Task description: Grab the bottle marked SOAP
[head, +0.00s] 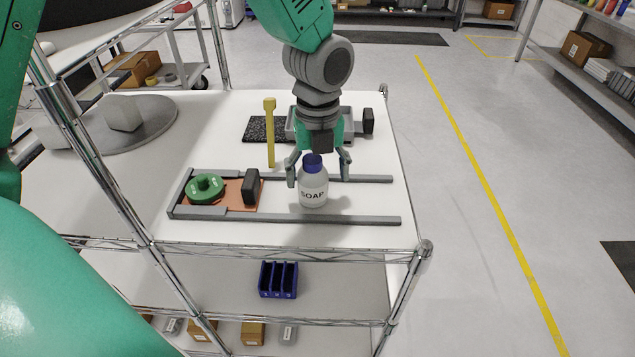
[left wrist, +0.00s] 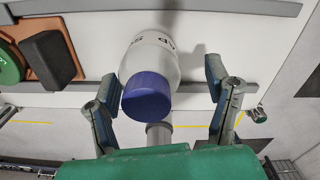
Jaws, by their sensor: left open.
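The white bottle marked SOAP (head: 313,189) stands upright on the white table, with a blue cap. My left gripper (head: 319,176) is open above and behind it, its fingers apart on either side of the cap. In the left wrist view the bottle (left wrist: 152,52) lies between the two open fingers of the left gripper (left wrist: 165,92). The blue cap faces the camera and part of the lettering shows. Gaps show between the fingers and the bottle there. My right gripper is not in view.
Grey rails (head: 300,218) run in front of and behind the bottle. Left of it, a black block (head: 251,187) and green ring (head: 205,188) sit on an orange plate. A yellow post (head: 270,135) stands behind-left. A grey tray (head: 298,127) is behind. The table's right end is clear.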

